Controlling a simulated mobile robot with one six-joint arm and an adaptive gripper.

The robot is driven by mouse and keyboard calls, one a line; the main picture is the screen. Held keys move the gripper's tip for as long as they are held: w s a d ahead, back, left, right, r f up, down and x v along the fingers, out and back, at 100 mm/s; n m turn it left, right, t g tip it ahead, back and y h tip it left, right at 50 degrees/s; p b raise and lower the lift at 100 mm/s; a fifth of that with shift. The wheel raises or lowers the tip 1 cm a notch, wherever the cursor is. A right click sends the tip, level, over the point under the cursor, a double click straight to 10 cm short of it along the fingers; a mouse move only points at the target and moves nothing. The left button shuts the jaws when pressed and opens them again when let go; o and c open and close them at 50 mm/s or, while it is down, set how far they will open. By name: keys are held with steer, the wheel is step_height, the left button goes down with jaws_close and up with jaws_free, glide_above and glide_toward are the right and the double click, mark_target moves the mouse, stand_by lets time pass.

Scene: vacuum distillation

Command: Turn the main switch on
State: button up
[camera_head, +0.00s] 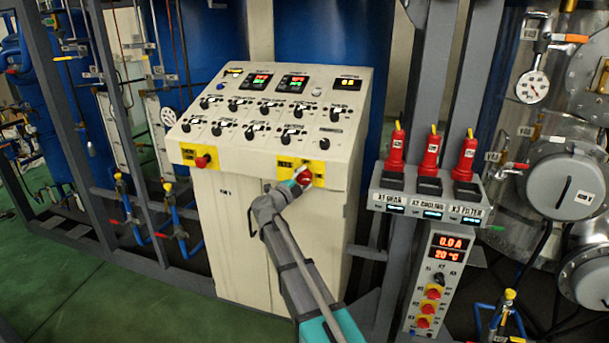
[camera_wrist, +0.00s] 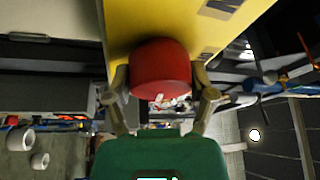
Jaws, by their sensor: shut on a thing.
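The main switch is a red rotary knob on a yellow plate (camera_head: 286,162) at the front right edge of the control console. In the head view the knob (camera_head: 304,176) is partly covered by my gripper (camera_head: 300,181). In the wrist view the red knob (camera_wrist: 160,68) sits between the two fingers of my gripper (camera_wrist: 160,90), one on each side. My gripper is shut on it. The yellow plate (camera_wrist: 210,35) lies behind the knob. The knob's pointer mark and position labels cannot be read.
The cream console (camera_head: 265,240) has lit displays and rows of small black switches. Another red knob (camera_head: 203,161) is on a yellow plate at its left. A rack of red plugs (camera_head: 430,155) and a grey post stand close on the right. Green floor (camera_head: 100,285) is open at left.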

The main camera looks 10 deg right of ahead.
steer(key=shift+m+g, duration=0.3)
steer(key=shift+m, duration=0.4)
steer(key=shift+p, duration=0.3)
steer(key=o, duration=1.1)
steer(key=shift+c, duration=0.2)
steer(key=shift+f, duration=0.1)
